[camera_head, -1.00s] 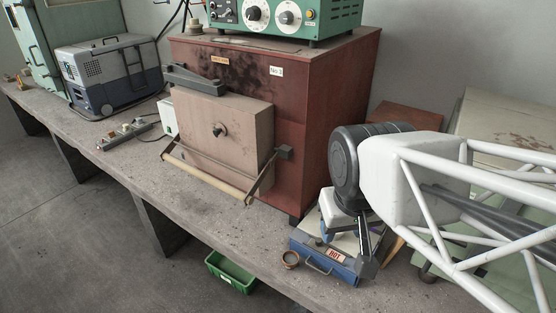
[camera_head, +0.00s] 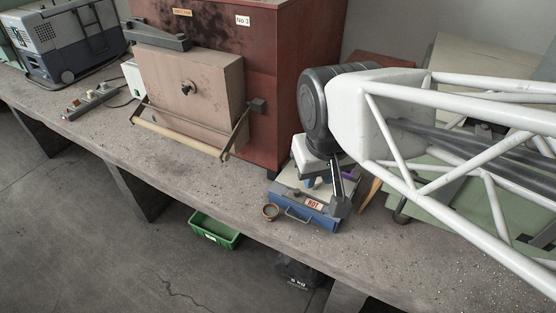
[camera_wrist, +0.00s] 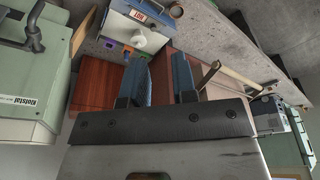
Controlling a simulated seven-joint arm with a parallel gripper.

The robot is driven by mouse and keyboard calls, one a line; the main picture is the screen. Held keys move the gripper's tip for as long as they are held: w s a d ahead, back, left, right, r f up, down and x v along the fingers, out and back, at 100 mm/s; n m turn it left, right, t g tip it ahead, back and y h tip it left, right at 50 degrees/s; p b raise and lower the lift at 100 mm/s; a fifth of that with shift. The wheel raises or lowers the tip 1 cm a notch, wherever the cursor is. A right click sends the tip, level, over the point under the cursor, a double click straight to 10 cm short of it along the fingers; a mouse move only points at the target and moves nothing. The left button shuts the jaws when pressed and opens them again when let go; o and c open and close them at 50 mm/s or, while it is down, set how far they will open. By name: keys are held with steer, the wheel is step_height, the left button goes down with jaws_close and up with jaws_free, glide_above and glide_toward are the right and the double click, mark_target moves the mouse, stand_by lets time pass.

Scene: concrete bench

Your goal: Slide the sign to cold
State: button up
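The red-lettered sign (camera_head: 314,204) reads HOT and sits on the front of a small blue box (camera_head: 290,208) with a handle, on the bench. In the wrist view the HOT sign (camera_wrist: 138,17) and blue box (camera_wrist: 118,24) are at the top, beyond my fingertips. My gripper (camera_wrist: 160,72) has two blue-padded fingers spread apart with nothing seen between them. In the head view my gripper (camera_head: 310,181) is above and behind the sign, partly hidden by dark parts of my arm. Contact with the box cannot be told. No cold lettering is visible.
A green bin (camera_head: 215,232) is below the bench edge. Bare bench (camera_head: 330,250) lies in front of the box.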

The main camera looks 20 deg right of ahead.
steer(key=shift+w, duration=0.35)
jaws_close()
steer(key=w+f+n+g+h, duration=0.1)
steer(key=w+f+n, duration=0.4)
steer(key=w+f, duration=0.5)
steer(key=w+f+n+g+h, duration=0.2)
steer(key=w+f+n+g, duration=0.2)
steer(key=w+f, duration=0.7)
steer(key=w+n, duration=0.2)
steer(key=w, duration=0.3)
steer(key=shift+f, duration=0.2)
steer(key=shift+s, duration=0.1)
